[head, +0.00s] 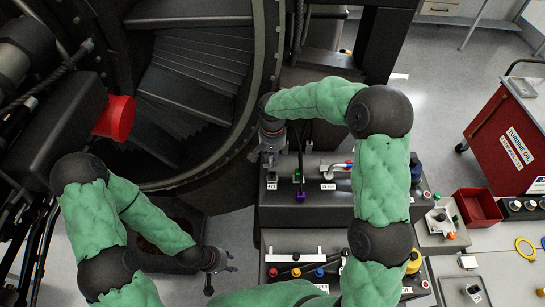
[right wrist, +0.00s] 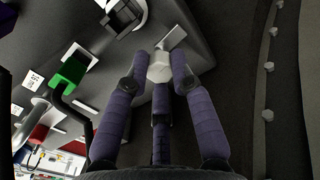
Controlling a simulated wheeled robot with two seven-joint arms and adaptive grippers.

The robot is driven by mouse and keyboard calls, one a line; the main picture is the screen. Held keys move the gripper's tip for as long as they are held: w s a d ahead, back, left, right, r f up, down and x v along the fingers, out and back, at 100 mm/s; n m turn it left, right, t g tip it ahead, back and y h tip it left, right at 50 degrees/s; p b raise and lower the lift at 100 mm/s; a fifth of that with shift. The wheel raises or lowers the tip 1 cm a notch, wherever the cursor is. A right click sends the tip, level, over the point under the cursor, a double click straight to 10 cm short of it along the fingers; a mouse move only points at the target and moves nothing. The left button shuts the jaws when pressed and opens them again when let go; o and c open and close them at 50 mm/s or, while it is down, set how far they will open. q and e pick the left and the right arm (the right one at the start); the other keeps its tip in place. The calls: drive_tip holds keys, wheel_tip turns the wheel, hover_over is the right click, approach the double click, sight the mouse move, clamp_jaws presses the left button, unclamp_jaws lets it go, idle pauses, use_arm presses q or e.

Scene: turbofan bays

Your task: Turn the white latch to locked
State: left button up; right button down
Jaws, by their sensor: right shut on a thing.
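The white latch (right wrist: 159,70) shows in the right wrist view as a pale faceted hub with a short grey tab (right wrist: 174,38) pointing up and to the right. My right gripper (right wrist: 158,82) is shut on the hub, with a dark purple finger on each side and a third finger below. In the head view my right gripper (head: 268,157) is at the left end of the dark bench top, and it mostly hides the latch there. My left gripper (head: 226,262) is low in the head view, with fingers spread and empty, away from the latch.
A green connector (right wrist: 73,70) with a black cable stands beside the latch. A purple piece (head: 300,197) is on the bench front. A red bin (head: 478,207) and red turbine oil cabinet (head: 510,135) stand right. The curved engine casing (head: 262,80) is close behind.

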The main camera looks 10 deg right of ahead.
drive_tip(key=n+b, duration=0.1)
drive_tip(key=n, duration=0.2)
drive_tip(key=shift+s+f, duration=0.1)
drive_tip(key=shift+f, duration=0.05)
drive_tip(key=n, duration=0.8)
drive_tip(key=shift+n, duration=0.3)
drive_tip(key=n, duration=0.4)
drive_tip(key=shift+n, duration=0.4)
drive_tip(key=c, duration=1.1)
unclamp_jaws()
drive_tip(key=shift+d, duration=0.1)
drive_tip(key=shift+o, duration=0.2)
drive_tip(key=shift+r, duration=0.2)
